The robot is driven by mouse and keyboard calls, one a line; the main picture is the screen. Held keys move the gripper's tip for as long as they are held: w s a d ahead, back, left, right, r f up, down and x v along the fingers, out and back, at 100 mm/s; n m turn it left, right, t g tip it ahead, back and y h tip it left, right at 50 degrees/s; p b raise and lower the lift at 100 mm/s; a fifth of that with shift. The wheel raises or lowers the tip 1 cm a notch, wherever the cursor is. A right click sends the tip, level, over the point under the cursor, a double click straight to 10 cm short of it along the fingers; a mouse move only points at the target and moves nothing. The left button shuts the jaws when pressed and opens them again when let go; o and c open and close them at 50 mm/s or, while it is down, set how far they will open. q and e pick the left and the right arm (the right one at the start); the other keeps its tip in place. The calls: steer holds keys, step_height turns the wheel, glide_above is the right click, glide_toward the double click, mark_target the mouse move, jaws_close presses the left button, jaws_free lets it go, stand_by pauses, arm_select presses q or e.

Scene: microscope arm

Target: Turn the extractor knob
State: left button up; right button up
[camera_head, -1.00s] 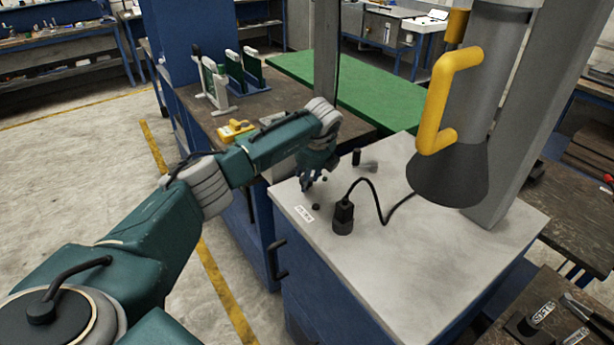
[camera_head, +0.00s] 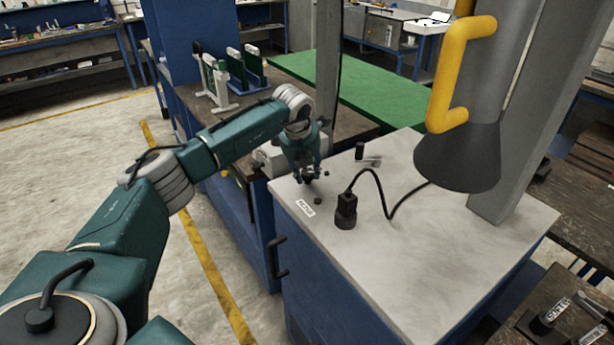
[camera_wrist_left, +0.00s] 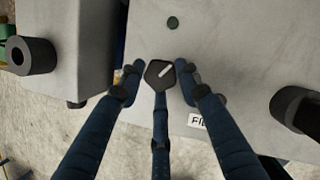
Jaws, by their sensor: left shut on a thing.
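In the left wrist view a dark knob (camera_wrist_left: 157,73) with a white pointer line sits between the fingertips of my left gripper (camera_wrist_left: 159,80). The gripper is shut on this knob, with fingers at its sides. In the head view my left gripper (camera_head: 308,176) points down at the left edge of the light grey bench top (camera_head: 420,245) and mostly hides the knob there. A white label (camera_head: 305,207) lies close by; in the left wrist view only part of its text (camera_wrist_left: 197,121) shows. My right gripper is not in view.
A black socket (camera_head: 345,211) with a cable stands right of the gripper. A grey extractor hood (camera_head: 458,155) with a yellow handle (camera_head: 460,75) hangs over the bench. The front of the bench top is clear.

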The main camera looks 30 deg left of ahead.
arm_select(q)
steer(key=m, duration=0.1)
steer(key=m+h, duration=0.1)
steer(key=m, duration=0.1)
steer(key=m+b, duration=0.1)
steer(key=shift+w+a+r+m+h, duration=0.25)
steer(key=shift+w+r+m+h, duration=0.05)
steer(key=shift+r+h, duration=0.1)
steer(key=m+h, duration=0.1)
steer(key=m, duration=0.3)
steer(key=shift+w+m+h+b, duration=0.1)
steer(key=shift+m+h+b, duration=0.2)
steer(key=shift+h, duration=0.1)
steer(key=shift+m, duration=0.7)
steer(key=shift+h, duration=0.3)
steer(key=o, duration=1)
steer(key=shift+c, duration=0.2)
steer(key=shift+o, duration=0.6)
steer(key=shift+d+f+g, duration=0.15)
steer(key=shift+d+g, duration=0.05)
steer(key=shift+g, duration=0.1)
